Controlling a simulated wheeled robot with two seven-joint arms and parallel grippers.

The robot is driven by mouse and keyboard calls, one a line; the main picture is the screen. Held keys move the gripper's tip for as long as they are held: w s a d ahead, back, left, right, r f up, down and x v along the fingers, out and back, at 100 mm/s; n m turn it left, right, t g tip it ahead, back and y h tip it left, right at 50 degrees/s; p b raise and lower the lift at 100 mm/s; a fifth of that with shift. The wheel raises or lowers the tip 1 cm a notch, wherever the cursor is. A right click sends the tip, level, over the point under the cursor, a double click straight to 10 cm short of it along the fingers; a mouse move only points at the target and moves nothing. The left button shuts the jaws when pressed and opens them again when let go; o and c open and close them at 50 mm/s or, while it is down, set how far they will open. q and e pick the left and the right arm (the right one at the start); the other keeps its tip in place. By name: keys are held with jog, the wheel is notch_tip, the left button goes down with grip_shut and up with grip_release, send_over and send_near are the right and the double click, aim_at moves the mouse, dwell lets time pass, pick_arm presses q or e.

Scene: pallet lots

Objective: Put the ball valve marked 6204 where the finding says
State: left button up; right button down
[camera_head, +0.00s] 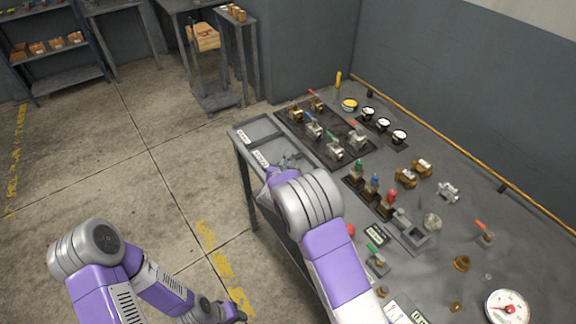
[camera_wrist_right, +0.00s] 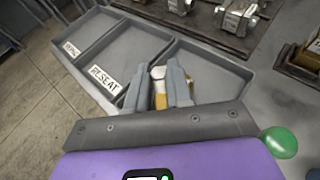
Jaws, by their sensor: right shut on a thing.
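My right gripper (camera_head: 284,164) is over the grey divided tray (camera_head: 253,130) on the left edge of the bench. In the right wrist view its fingers (camera_wrist_right: 168,88) are shut on a small part (camera_wrist_right: 160,93) with white and brass-yellow surfaces, mostly hidden between them. Its number cannot be read. The fingers are over the compartment to the right of the one labelled RESEAT (camera_wrist_right: 105,80); whether the part touches the floor is unclear. Several valves with coloured handles stand on a dark mat (camera_head: 350,160). My left gripper (camera_head: 234,313) is low at the bottom, its jaws unclear.
A row with green, blue and red knobs (camera_head: 373,183) stands right of my right wrist. A shelf and carts stand behind, across open floor.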

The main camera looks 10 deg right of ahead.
jog(key=c, duration=1.5)
grip_release()
jog(key=shift+f, duration=0.15)
jog(key=o, duration=0.5)
jog(key=shift+s+a+r, duration=0.1)
jog(key=shift+s+r, duration=0.05)
jog(key=shift+r, duration=0.2)
jog(key=p+v, duration=0.1)
jog(key=v, duration=1)
jog(key=shift+s+a+r, duration=0.1)
jog(key=shift+s+r, duration=0.05)
jog(key=shift+s, duration=0.1)
